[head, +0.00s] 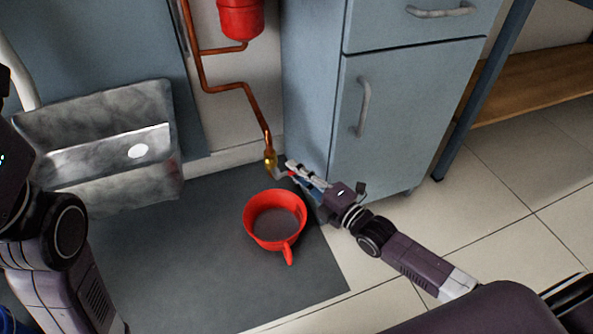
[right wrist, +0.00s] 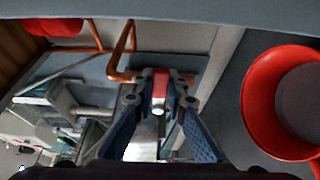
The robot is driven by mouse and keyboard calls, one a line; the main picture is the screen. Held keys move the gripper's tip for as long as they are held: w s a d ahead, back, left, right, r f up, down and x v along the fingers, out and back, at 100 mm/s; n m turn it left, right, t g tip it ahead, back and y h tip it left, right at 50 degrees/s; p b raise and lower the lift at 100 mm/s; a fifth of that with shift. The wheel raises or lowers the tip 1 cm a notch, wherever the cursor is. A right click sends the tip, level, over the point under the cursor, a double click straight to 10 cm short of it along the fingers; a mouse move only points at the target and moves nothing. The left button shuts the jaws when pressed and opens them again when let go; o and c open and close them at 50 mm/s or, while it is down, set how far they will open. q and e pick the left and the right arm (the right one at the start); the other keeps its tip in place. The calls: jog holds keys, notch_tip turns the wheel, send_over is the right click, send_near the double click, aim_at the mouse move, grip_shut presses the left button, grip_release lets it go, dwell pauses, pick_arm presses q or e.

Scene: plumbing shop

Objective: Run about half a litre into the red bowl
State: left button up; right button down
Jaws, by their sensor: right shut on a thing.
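The red bowl (head: 252,228) stands upright on the dark mat, its handle pointing toward me. It also shows at the right of the right wrist view (right wrist: 257,112). Its inside looks grey; I cannot tell whether it holds water. A brass valve (head: 269,158) ends the copper pipe, above and behind the bowl. My right gripper (head: 289,171) is at this valve and shut on its red lever (right wrist: 161,82), which shows between the fingertips in the right wrist view. I see no clear stream of water. My left arm shows at the left edge; its gripper is not in view.
A grey metal sink (head: 90,115) stands at the left. A red tank (head: 240,18) hangs on the copper pipe. A blue-grey cabinet (head: 410,125) stands close behind my right gripper. The dark mat (head: 190,270) is clear around the bowl.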

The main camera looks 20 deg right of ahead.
jog(key=shift+f, duration=0.1)
jog(key=m, duration=0.1)
jog(key=f+m+t, duration=0.1)
jog(key=m, duration=0.1)
jog(key=shift+a+f+b, duration=0.1)
jog(key=shift+f+b, duration=0.2)
jog(key=shift+b, duration=0.1)
jog(key=shift+a+f+m+t, duration=0.15)
jog(key=shift+m+t, duration=0.15)
jog(key=shift+m, duration=0.3)
jog(key=shift+f+m+t, duration=0.15)
jog(key=shift+m+t, duration=0.15)
jog(key=shift+m, duration=0.3)
jog(key=c, duration=1.9)
grip_release()
jog(key=shift+s, duration=0.15)
